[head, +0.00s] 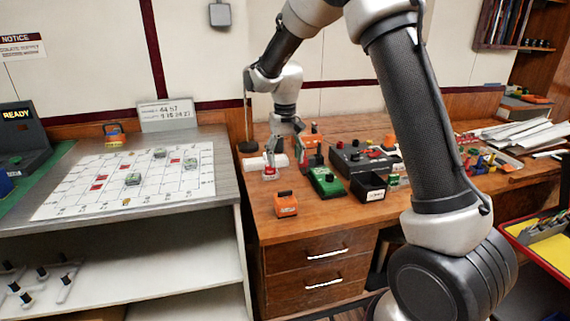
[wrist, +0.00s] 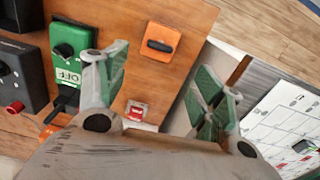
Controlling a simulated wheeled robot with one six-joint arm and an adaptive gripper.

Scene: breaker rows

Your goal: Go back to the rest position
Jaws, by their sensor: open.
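My gripper (head: 291,152) hangs above the wooden desk (head: 330,222) in the head view, pointing down. In the wrist view its two green-padded fingers (wrist: 160,90) stand wide apart with nothing held between them. Below them lie an orange block with a black handle (wrist: 160,45) and a small red-and-white piece (wrist: 135,112). The orange block (head: 285,205) sits near the desk's front edge in the head view. A green box marked OFF (wrist: 70,60) is left of the fingers in the wrist view.
A metal-topped shelf unit (head: 215,150) with a white grid sheet (head: 112,190) is at left. A red-rimmed yellow tray (head: 545,262) is at far right.

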